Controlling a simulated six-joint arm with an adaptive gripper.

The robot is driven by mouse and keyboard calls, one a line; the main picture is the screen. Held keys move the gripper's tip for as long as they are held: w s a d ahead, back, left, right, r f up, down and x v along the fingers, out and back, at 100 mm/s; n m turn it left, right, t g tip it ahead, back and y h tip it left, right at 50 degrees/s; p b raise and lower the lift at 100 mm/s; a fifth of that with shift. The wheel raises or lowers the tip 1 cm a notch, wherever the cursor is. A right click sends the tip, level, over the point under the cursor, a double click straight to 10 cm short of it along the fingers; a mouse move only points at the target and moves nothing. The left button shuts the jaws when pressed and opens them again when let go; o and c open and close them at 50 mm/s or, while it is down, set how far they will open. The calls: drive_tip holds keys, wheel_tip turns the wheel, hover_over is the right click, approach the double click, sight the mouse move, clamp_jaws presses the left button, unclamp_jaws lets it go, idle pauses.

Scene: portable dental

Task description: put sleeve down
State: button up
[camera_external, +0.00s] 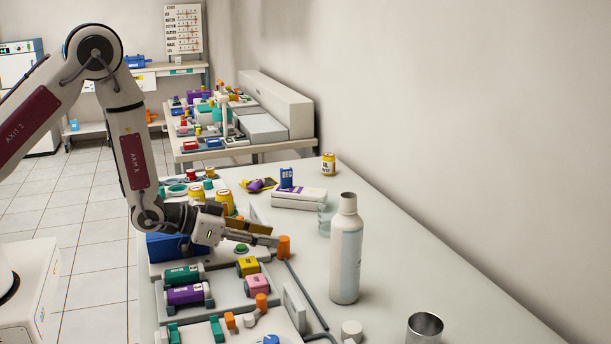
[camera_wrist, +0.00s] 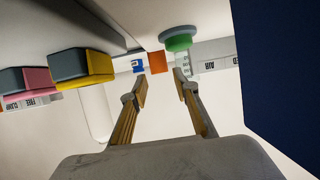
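I cannot tell for certain which item is the sleeve; a small orange cylinder (camera_external: 284,246) stands just beyond my fingertips. My gripper (camera_external: 275,240) reaches low over the workstation at the table's left side, its fingers nearly level. In the wrist view, my gripper (camera_wrist: 161,76) has its two fingers apart, with nothing seen gripped between them.
A white bottle (camera_external: 346,250) and a metal cup (camera_external: 425,328) stand to the right. Yellow (camera_external: 247,266) and pink (camera_external: 257,285) blocks sit in front. A dark blue box (camera_wrist: 280,70) fills the wrist view's right side. The table's right side is mostly clear.

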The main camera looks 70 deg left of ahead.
sight(282, 238)
drive_tip(key=shift+x, duration=1.8)
drive_tip(key=c, duration=0.5)
